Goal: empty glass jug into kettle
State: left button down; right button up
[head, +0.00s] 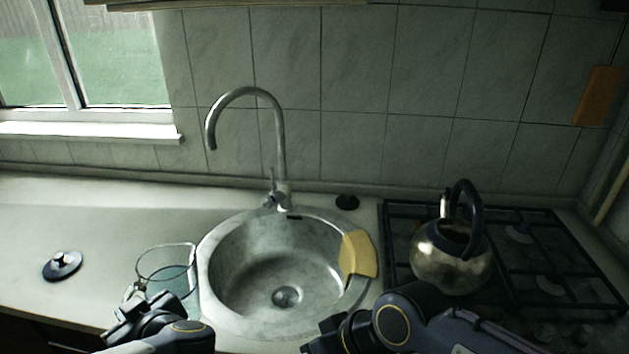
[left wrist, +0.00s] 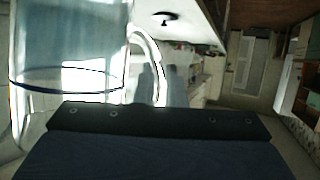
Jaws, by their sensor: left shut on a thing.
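The clear glass jug (head: 165,258) stands out left of the sink, roughly upright, with bluish liquid in it. It also shows large at the left of the left wrist view (left wrist: 68,45), with its handle (left wrist: 154,58). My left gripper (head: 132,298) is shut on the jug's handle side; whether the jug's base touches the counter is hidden. The steel kettle (head: 445,262) stands on the hob at the right, its dark handle raised and its top opening looking uncovered. My right gripper (head: 325,338) is at the bottom edge, left of the kettle; its fingers are not clear.
The round sink (head: 225,290) lies between jug and kettle, with a tall curved tap (head: 280,140) behind it. A yellow cloth (head: 358,254) hangs over its right rim. A dark lid (head: 62,264) lies on the left counter. The black hob (head: 540,255) has raised grates.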

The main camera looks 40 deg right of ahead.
pick_arm(q)
jog(key=w+a+f+m+h, duration=0.2)
jog(key=a+f+m+h, duration=0.1)
jog(key=a+f, duration=1.3)
jog(key=a+h, duration=0.1)
jog(key=a, duration=0.3)
jog(key=shift+f+t, duration=0.2)
jog(key=shift+t, duration=0.1)
jog(key=shift+s, duration=0.15)
